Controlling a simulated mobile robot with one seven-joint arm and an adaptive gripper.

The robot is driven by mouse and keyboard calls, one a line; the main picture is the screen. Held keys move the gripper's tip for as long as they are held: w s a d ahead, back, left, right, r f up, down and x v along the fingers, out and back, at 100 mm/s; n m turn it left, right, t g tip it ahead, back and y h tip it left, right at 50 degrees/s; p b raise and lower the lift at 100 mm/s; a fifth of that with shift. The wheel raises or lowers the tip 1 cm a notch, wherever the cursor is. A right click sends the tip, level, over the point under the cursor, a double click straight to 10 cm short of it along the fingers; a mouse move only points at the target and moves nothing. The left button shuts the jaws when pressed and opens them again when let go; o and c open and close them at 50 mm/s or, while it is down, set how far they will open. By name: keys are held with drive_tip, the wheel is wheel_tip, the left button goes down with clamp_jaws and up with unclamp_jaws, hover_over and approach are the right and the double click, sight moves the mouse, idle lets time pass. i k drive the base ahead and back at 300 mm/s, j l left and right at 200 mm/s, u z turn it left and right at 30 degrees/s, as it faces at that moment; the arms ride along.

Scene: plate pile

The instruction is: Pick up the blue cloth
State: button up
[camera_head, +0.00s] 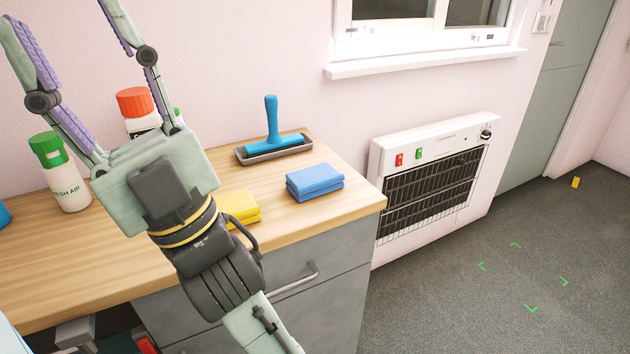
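A folded blue cloth (314,182) lies flat on the wooden worktop (335,211), near its right end. My gripper (62,15) is at the upper left, pointing up in the picture.
A folded yellow cloth (241,207) lies left of the blue one, partly hidden by my arm. Bottles, one green-capped (62,180), stand left. A wall heater (435,180) is to the right.

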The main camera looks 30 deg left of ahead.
sight(314, 181)
drive_tip(key=u, duration=0.5)
drive_tip(key=l+u, duration=0.15)
drive_tip(key=u, duration=0.3)
drive_tip(key=i+l+u, duration=0.1)
drive_tip(key=u, duration=0.35)
drive_tip(key=l+u, duration=0.25)
drive_tip(key=u, duration=0.2)
drive_tip(key=l+u, duration=0.2)
drive_tip(key=l, duration=0.15)
drive_tip(key=k+l+u, duration=0.1)
drive_tip(key=l+u, duration=0.15)
drive_tip(key=k+l+u, duration=0.2)
drive_tip(key=l, duration=0.25)
drive_tip(key=i+l, duration=0.15)
drive_tip(key=l, duration=0.2)
drive_tip(key=i+l, duration=0.15)
drive_tip(key=l, duration=0.15)
